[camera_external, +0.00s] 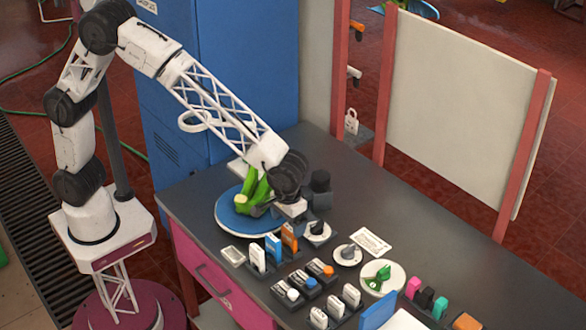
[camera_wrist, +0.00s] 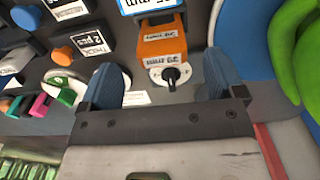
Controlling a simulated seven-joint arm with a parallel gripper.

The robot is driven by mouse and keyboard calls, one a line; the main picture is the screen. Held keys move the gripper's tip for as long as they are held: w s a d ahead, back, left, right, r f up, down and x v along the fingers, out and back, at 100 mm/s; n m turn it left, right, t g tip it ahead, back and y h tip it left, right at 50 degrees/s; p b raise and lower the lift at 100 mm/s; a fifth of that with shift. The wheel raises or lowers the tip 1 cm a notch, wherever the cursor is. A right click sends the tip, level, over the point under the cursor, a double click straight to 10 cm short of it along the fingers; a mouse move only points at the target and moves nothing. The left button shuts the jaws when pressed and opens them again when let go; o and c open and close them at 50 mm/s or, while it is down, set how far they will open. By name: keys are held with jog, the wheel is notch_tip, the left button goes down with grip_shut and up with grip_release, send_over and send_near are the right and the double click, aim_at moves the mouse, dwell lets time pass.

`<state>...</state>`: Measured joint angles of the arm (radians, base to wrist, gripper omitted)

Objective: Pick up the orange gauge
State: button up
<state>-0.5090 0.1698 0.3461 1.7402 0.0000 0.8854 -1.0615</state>
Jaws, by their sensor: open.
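The orange gauge (camera_external: 289,237) stands upright in a dark holder beside a blue gauge (camera_external: 273,247) and a white gauge (camera_external: 258,257). In the wrist view, the orange gauge (camera_wrist: 160,45) carries a white label, and a black knob on a white round dial shows just below it. My gripper (camera_external: 295,213) is close above and behind the gauge in the external view. In the wrist view, the blue-grey fingers of my gripper (camera_wrist: 162,68) are spread apart and empty, one on each side of the gauge's line. Contact with the gauge is not visible.
Green bananas (camera_external: 253,191) lie on a blue round plate (camera_external: 228,213) left of my gripper. Several small labelled blocks (camera_external: 311,283) fill the table's front. The dark table (camera_external: 400,225) is clear toward the back right.

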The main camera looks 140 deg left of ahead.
aim_at(289, 228)
jog(key=shift+s+a+f, duration=0.1)
jog(key=shift+a+f, duration=0.05)
jog(key=shift+f, duration=1.15)
jog(key=shift+a+f, duration=0.1)
jog(key=shift+f, duration=1.2)
jog(key=c, duration=1)
